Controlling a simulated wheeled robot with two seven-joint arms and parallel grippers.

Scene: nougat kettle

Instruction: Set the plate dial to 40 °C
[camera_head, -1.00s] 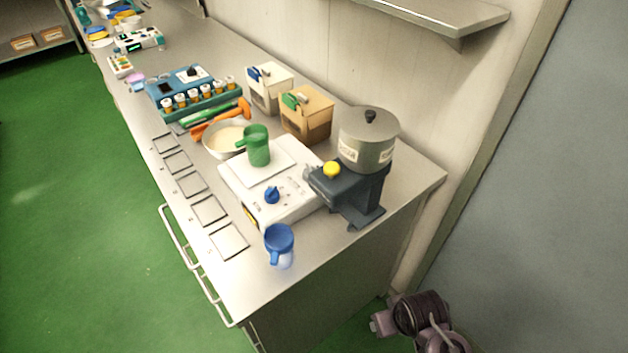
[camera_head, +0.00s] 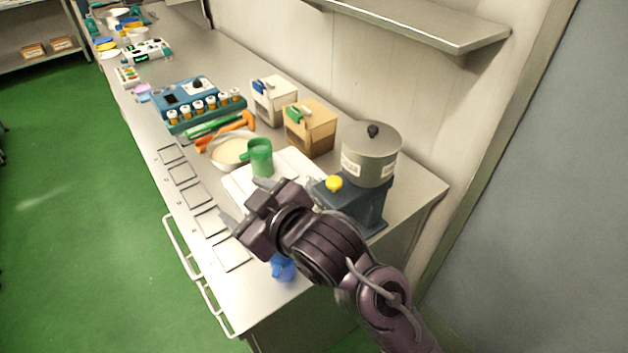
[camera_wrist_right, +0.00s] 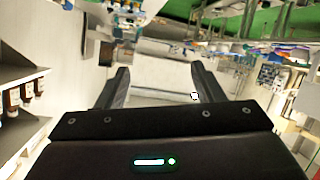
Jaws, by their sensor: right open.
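The white plate (camera_head: 298,163) stands near the front end of the steel bench, with a green cup (camera_head: 261,157) on top. In the head view my right gripper (camera_head: 244,202) and its arm cover the plate's front, so the blue dial and its setting are hidden. The gripper is above the plate's near left side, its fingers pointing left and apart with nothing between them. The right wrist view shows the two open fingers (camera_wrist_right: 160,72) with a pale surface beyond; I cannot make out the dial there. My left gripper is not in view.
A dark machine with a grey lidded pot (camera_head: 370,155) and yellow knob (camera_head: 333,183) stands right of the plate. A blue cup (camera_head: 284,268) is partly hidden below my arm. A bowl (camera_head: 229,151) and tan box (camera_head: 311,130) stand behind. Square outlines mark the left bench edge.

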